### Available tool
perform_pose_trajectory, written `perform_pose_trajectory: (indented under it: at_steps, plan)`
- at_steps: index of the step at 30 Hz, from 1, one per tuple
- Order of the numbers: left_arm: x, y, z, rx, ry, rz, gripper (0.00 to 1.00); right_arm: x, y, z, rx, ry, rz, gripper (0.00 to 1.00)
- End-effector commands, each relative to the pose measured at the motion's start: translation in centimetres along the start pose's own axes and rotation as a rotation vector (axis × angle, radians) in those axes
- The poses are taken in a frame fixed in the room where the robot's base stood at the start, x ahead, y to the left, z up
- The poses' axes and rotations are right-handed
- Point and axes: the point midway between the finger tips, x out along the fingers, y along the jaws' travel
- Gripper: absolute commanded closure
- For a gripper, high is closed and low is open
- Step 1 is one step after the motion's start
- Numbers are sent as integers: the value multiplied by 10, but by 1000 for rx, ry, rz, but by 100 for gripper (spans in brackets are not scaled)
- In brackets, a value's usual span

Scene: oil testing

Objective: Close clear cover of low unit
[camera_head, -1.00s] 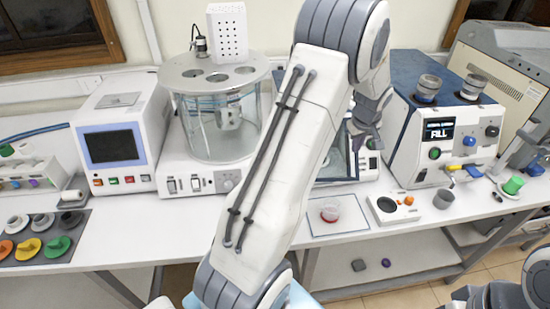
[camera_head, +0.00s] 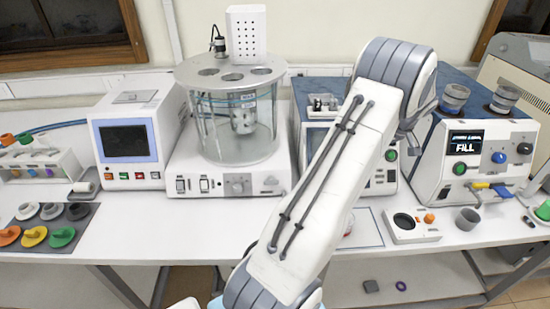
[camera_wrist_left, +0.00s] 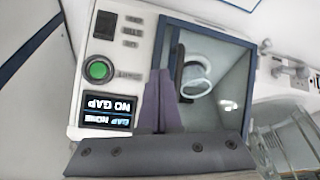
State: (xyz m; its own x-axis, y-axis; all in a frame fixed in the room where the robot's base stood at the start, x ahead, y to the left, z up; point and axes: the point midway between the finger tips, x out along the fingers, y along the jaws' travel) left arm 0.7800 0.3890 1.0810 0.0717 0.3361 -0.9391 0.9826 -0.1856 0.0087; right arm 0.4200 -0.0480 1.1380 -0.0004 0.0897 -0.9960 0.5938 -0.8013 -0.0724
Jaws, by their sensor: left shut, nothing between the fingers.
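The low unit (camera_head: 381,183) stands between the glass bath and the FILL unit in the head view, largely hidden behind my left arm. Its blue top shows left of the arm, with small white and dark parts. In the left wrist view its panel (camera_wrist_left: 125,72) has a green button and a screen reading "NO GAP". Beside this is a blue-framed clear pane (camera_wrist_left: 228,100) with a white ring behind it; I cannot tell how far the cover is open. My left gripper (camera_wrist_left: 165,75) is shut and empty in front of this pane; contact is unclear. My right gripper is out of view.
The glass bath (camera_head: 237,125) stands left of the low unit. The FILL unit (camera_head: 467,150) stands close on its right. A small white device (camera_head: 411,232) and a grey cup (camera_head: 468,219) sit in front.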

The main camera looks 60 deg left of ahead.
Motion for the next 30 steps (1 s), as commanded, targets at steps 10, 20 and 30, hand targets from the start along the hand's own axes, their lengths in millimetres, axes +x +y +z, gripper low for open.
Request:
perform_pose_trajectory:
  at_steps: [10,20,30]
  plan:
    - [0,0,0,0,0,0,100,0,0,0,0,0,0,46]
    - [-10,1,6,1,0,3,100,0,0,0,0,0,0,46]
    - [-49,24,14,-9,1,1,100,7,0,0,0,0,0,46]
